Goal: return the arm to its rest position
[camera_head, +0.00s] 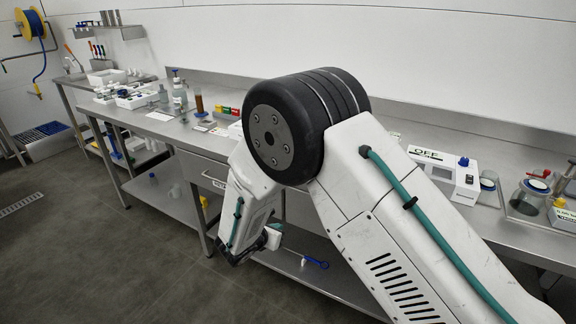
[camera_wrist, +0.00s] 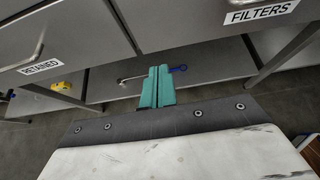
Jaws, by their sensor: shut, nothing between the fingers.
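My arm fills the middle and right of the head view, bent at a large black joint, with its forearm hanging down in front of the steel bench (camera_head: 190,143). My gripper shows in the wrist view (camera_wrist: 157,87) as two teal fingers pressed together, shut and empty. It points toward the space under the drawers, in front of the lower shelf (camera_wrist: 205,90). In the head view the fingertips are hard to make out near the wrist, below the bench top.
Drawers labelled RETAINED (camera_wrist: 42,66) and FILTERS (camera_wrist: 262,11) are close above my gripper. A blue-ended tool (camera_head: 316,262) lies on the lower shelf. The bench top carries bottles, a box marked OFF (camera_head: 445,172) and glass jars. Open floor (camera_head: 90,250) lies at left.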

